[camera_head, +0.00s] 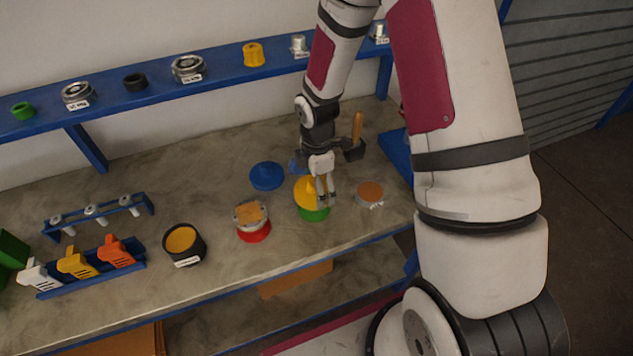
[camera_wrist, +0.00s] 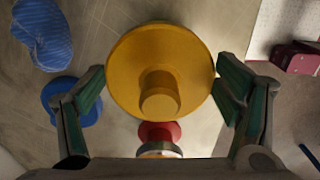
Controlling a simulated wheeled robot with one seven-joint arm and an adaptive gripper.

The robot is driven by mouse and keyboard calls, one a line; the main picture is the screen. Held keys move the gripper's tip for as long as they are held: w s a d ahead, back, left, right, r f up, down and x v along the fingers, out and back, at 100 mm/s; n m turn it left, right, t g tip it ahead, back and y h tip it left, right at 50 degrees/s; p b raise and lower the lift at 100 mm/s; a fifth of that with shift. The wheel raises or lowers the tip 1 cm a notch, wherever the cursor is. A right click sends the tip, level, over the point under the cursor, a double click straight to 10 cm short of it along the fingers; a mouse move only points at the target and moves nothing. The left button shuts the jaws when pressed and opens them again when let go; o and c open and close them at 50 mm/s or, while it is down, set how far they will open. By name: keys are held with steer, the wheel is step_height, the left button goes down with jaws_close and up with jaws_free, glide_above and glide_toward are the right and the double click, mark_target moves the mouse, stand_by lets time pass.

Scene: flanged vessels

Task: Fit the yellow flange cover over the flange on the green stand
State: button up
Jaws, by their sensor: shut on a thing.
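The yellow flange cover (camera_head: 304,188) is a round disc with a raised knob, directly above the green stand (camera_head: 314,214) in the head view. In the wrist view the cover (camera_wrist: 160,55) faces me, with a finger at each side of its rim. My gripper (camera_head: 326,196) is shut on the cover. The flange on the green stand is hidden under the cover. I cannot tell whether the cover touches it or is seated.
To the left stand a red-based flanged vessel (camera_head: 252,232), a blue disc (camera_head: 266,176) and a black pot (camera_head: 196,247). A short metal vessel (camera_head: 370,196) stands close on the right. A blue shelf (camera_head: 215,72) runs along the back. Bare bench lies left of the blue disc.

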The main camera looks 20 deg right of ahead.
steer(key=shift+f, duration=0.5)
steer(key=o, duration=1)
steer(key=shift+o, duration=0.2)
steer(key=shift+r, duration=0.1)
step_height(320, 180, up, 12)
steer(key=s+r+m+t+b, duration=0.1)
steer(key=s+r+m+t, duration=0.1)
steer(key=s+r+m, duration=0.7)
steer(key=s+r+m+t+b, duration=0.1)
steer(key=s+r+m+t, duration=0.2)
steer(key=s+r+m, duration=0.6)
steer(key=shift+a+r+t, duration=0.3)
steer(key=shift+a+r, duration=0.1)
steer(key=shift+r, duration=1.9)
